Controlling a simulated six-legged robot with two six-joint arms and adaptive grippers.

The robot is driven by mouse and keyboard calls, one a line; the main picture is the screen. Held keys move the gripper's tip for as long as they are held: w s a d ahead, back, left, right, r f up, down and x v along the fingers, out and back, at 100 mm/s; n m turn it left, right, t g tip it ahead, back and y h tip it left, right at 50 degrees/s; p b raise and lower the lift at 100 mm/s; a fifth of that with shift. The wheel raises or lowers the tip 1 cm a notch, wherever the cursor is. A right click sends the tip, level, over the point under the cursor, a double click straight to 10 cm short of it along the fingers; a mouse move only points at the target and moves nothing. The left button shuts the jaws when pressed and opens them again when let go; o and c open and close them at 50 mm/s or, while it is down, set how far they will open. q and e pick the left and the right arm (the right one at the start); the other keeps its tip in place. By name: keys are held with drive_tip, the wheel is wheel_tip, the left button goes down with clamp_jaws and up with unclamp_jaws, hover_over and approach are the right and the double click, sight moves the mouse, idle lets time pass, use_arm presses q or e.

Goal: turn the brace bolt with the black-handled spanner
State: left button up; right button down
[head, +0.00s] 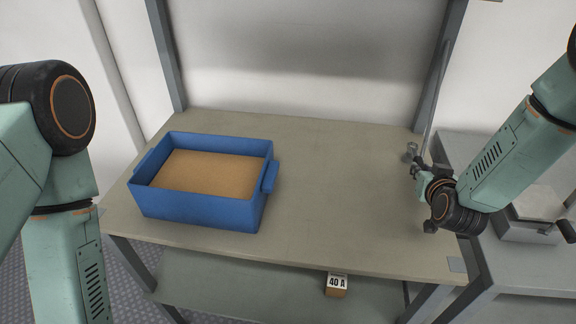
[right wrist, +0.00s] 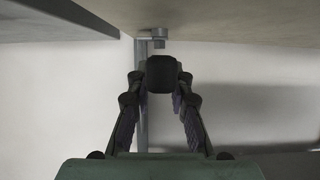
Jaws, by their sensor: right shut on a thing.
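My right gripper (head: 415,172) is over the right back part of the table. In the right wrist view its fingers (right wrist: 160,100) are shut on the black-handled spanner, whose black handle end (right wrist: 160,73) faces the camera. The handle hides most of the spanner; a small grey piece shows just above it. The grey bolt head (right wrist: 159,33) shows beyond the handle, by the grey brace (right wrist: 141,90). I cannot tell whether the spanner touches the bolt. In the head view small grey metal (head: 411,148) shows at the gripper's tip, close to the brace. My left gripper is out of view.
A blue bin (head: 200,207) with a tan, flat inside stands on the left of the table (head: 330,190). The table's middle is clear. A block marked 40 A (head: 337,284) shows below the front edge. A grey bench (head: 520,265) with a metal box stands at the right.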

drive_tip(key=shift+r+p, duration=1.35)
drive_tip(key=shift+r, duration=0.2)
drive_tip(key=shift+f, duration=0.1)
